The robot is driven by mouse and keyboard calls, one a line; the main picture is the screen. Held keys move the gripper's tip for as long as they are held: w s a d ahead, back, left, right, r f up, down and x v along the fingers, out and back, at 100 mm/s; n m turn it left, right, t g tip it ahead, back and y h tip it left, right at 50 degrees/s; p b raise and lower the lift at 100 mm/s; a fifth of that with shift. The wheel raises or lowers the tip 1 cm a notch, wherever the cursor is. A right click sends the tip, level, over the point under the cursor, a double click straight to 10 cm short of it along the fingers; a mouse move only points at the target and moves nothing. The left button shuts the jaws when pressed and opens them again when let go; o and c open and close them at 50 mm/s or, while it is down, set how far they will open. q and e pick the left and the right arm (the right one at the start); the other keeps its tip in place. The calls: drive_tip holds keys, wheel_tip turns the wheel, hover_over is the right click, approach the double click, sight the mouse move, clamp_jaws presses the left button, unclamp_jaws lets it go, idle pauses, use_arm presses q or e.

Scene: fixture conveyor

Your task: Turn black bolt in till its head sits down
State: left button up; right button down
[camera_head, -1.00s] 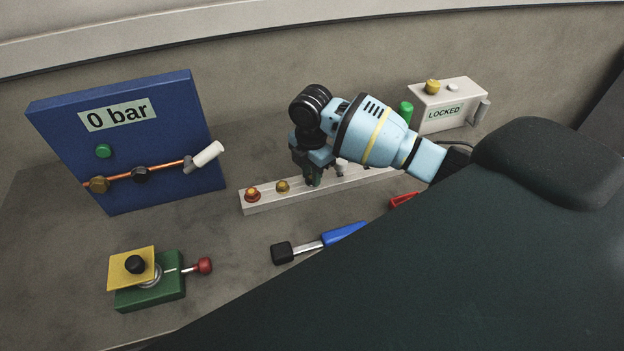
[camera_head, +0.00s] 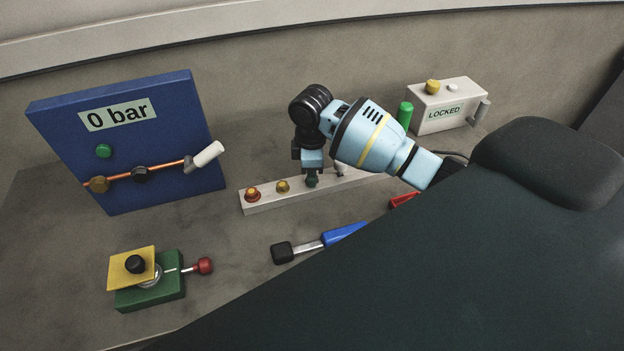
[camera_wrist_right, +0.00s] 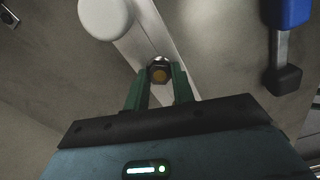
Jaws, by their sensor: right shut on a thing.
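A pale bar (camera_head: 262,206) lies on the table and carries a red-and-brass bolt (camera_head: 252,194) and a brass bolt (camera_head: 283,186) at its left end. My right gripper (camera_head: 312,182) is over the bar, to the right of these, pointing down. In the right wrist view its green fingers (camera_wrist_right: 160,76) are shut on the black bolt (camera_wrist_right: 159,67), whose dark hexagonal head has a brass-coloured middle. The gripper hides this bolt in the head view. I cannot tell whether its head touches the bar. My left gripper is not in view.
A blue panel (camera_head: 200,120) reading "0 bar" stands at left. A green block (camera_head: 150,294) with a yellow plate is at front left. A blue-handled tool (camera_head: 343,235) lies in front of the bar. A white "LOCKED" box (camera_head: 455,95) is behind, right.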

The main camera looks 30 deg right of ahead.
drive_tip(key=c, duration=1.1)
unclamp_jaws()
wheel_tip(320, 180, up, 2)
drive_tip(key=shift+r, duration=0.25)
wheel_tip(320, 180, up, 4)
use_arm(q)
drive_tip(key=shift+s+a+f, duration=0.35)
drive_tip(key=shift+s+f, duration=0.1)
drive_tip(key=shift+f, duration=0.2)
use_arm(e)
drive_tip(key=shift+r, duration=0.6)
